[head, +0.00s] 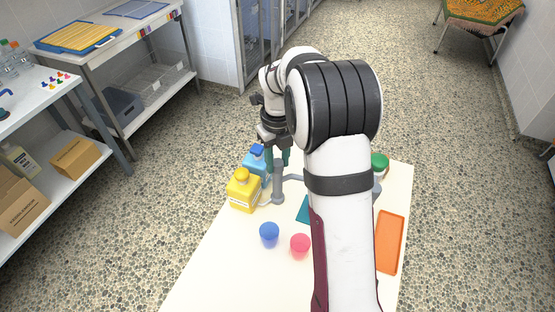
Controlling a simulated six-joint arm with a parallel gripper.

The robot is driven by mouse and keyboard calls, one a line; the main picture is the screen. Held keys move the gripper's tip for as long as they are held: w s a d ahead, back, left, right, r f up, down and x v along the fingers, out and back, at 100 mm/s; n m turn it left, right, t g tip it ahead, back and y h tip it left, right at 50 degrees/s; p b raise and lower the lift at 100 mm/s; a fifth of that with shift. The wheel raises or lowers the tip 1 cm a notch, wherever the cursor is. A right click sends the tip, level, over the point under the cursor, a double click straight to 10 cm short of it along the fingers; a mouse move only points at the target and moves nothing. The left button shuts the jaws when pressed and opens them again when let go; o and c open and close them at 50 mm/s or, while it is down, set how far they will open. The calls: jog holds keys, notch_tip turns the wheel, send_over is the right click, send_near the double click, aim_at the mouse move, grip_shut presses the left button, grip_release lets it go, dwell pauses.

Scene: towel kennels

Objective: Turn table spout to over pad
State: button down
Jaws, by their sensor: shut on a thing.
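The table spout (278,187) is a grey upright post on the cream table (215,270), with a short grey arm reaching to the right. My gripper (277,158) points down at the top of the spout, behind the bottles, and is shut on it. The jaws are small and partly hidden, so their exact hold is unclear. A teal flat piece (303,211), likely the pad, lies to the right of the spout. My arm covers most of it. The end of the spout's arm also passes toward my arm, so where it ends is hard to see.
A yellow bottle (242,192) and a blue bottle (256,163) stand close left of the spout. A blue cup (269,234) and a pink cup (300,245) stand in front. A green-lidded container (379,164) and an orange tray (390,243) are at right. The table's front left is clear.

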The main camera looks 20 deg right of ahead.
jog(key=shift+m, duration=0.6)
jog(key=c, duration=0.5)
grip_release()
notch_tip(320, 180, up, 16)
jog(key=shift+f, duration=0.1)
